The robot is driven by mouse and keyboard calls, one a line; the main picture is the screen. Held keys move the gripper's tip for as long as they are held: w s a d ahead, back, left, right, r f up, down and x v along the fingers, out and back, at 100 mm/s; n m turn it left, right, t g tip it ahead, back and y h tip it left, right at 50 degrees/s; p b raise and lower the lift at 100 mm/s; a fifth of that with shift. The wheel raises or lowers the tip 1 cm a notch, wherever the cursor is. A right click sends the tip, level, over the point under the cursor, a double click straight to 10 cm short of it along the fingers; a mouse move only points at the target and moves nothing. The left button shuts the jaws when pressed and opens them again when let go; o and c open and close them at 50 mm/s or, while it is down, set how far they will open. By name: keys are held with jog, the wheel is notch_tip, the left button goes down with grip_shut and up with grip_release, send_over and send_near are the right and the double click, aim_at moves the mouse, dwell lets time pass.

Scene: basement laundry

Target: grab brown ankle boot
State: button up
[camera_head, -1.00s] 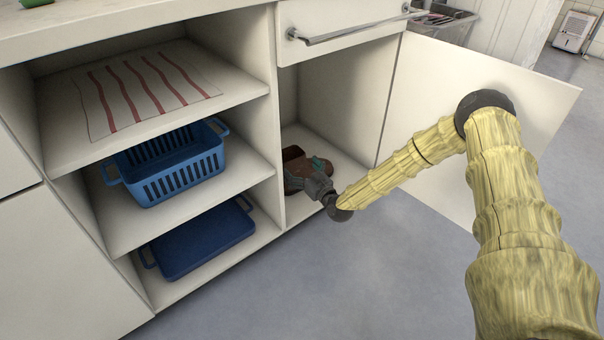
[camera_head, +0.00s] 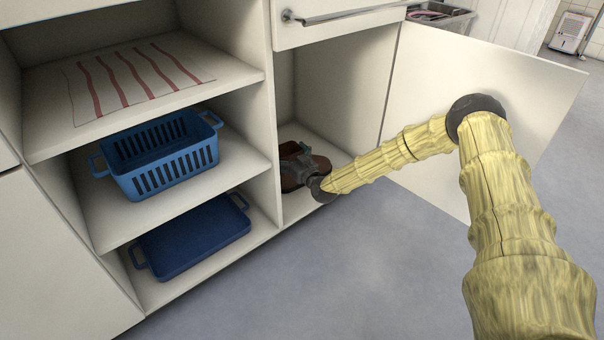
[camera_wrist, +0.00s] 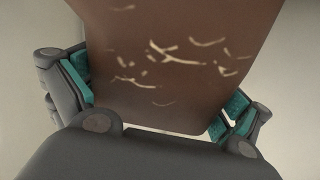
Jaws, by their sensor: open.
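The brown ankle boot (camera_head: 322,164) is on the floor of the open lower cupboard compartment, partly hidden behind my gripper (camera_head: 294,163). In the wrist view the boot (camera_wrist: 170,60) fills the upper middle as a brown scuffed surface with pale scratches. My gripper (camera_wrist: 160,112) is open, with one teal-padded finger to the left of the boot and the other to its right. I cannot tell whether the pads touch it.
The cupboard door (camera_head: 480,120) stands open on the right, behind my arm. Left of the compartment are open shelves with a striped cloth (camera_head: 135,82), a blue basket (camera_head: 165,165) and a dark blue tray (camera_head: 195,240). A drawer with a handle (camera_head: 345,15) is above. Floor in front is clear.

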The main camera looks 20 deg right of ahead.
jog(key=shift+c, duration=0.2)
jog(key=c, duration=1.3)
jog(key=shift+r, duration=0.1)
jog(key=shift+c, duration=0.2)
jog(key=shift+r, duration=0.1)
